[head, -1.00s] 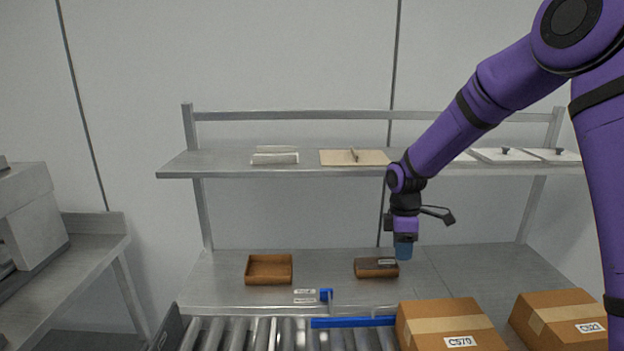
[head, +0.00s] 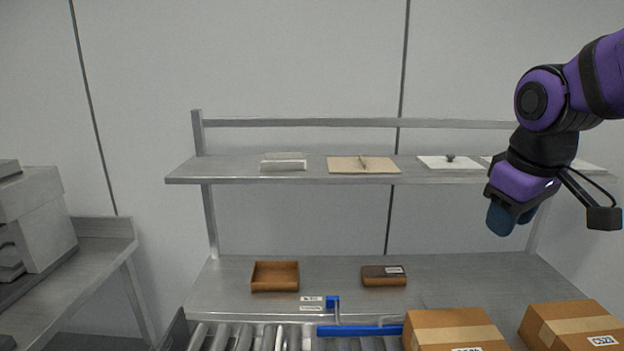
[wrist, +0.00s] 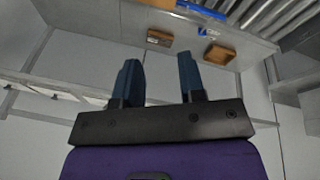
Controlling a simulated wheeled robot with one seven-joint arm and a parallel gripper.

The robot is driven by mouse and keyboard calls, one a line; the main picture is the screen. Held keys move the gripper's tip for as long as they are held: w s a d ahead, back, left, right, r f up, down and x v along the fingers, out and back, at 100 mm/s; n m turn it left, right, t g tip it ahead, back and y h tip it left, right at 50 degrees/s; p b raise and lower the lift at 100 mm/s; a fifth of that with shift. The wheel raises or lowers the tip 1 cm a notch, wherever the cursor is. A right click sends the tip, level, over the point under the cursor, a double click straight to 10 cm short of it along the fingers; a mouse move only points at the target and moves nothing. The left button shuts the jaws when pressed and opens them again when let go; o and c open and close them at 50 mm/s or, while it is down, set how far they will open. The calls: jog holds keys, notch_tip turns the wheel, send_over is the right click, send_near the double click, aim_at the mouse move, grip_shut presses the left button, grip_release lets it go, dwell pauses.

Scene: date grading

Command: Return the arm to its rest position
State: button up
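My purple arm is raised at the right side of the head view. My gripper (head: 513,217) hangs in front of the right end of the upper shelf, clear of the table. In the wrist view my gripper's two blue fingers (wrist: 158,80) stand apart with nothing between them. An open brown wooden tray (head: 275,290) and a dark-topped brown box (head: 384,281) rest on the steel table (head: 330,268), apart from my gripper. They also show small at the top of the wrist view, the tray (wrist: 220,55) and the box (wrist: 160,38).
The upper shelf (head: 230,172) holds a clipboard (head: 345,166) and white lids (head: 450,163). Cardboard boxes (head: 455,322) (head: 575,318) stand at the front right. A roller conveyor (head: 240,338) with a blue bar (head: 360,331) runs along the front. A grey machine (head: 35,215) stands at left.

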jog(key=s+d+r+m+t, duration=0.1)
jog(key=s+m, duration=0.3)
jog(key=s, duration=0.7)
jog(key=shift+s+d+r+m+t+y, duration=0.2)
jog(key=shift+s+m+t+y, duration=0.15)
jog(key=shift+t, duration=0.25)
jog(key=shift+w, duration=0.1)
